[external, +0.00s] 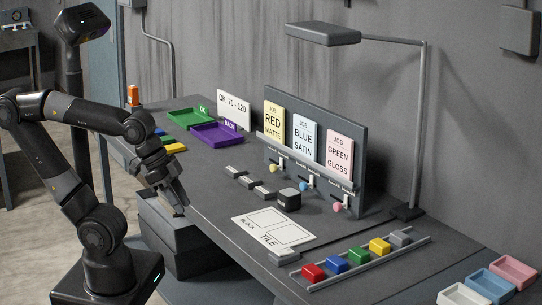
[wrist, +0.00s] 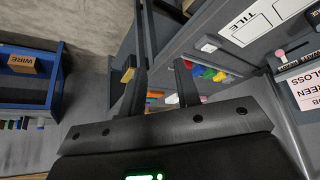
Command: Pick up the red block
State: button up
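The red block (external: 313,272) sits at the near left end of a rack (external: 365,262) on the bench, next to the blue block (external: 336,264). My gripper (external: 178,210) is at the bench's front edge, pointing down, well to the left of the red block. In the wrist view my gripper (wrist: 160,72) has its two fingers apart with nothing held between them.
Green (external: 358,256), yellow (external: 379,246) and grey (external: 401,238) blocks share the rack. Green (external: 190,119) and purple (external: 217,134) trays lie at the back left.

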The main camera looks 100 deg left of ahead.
jog(key=o, duration=0.6)
jog(key=shift+w, duration=0.1)
jog(key=m+g, duration=0.6)
jog(key=m, duration=0.3)
send_over(313, 268)
notch_tip(313, 268, down, 7)
notch_tip(313, 268, down, 10)
jog(key=shift+d+f, duration=0.1)
jog(key=shift+f, duration=0.05)
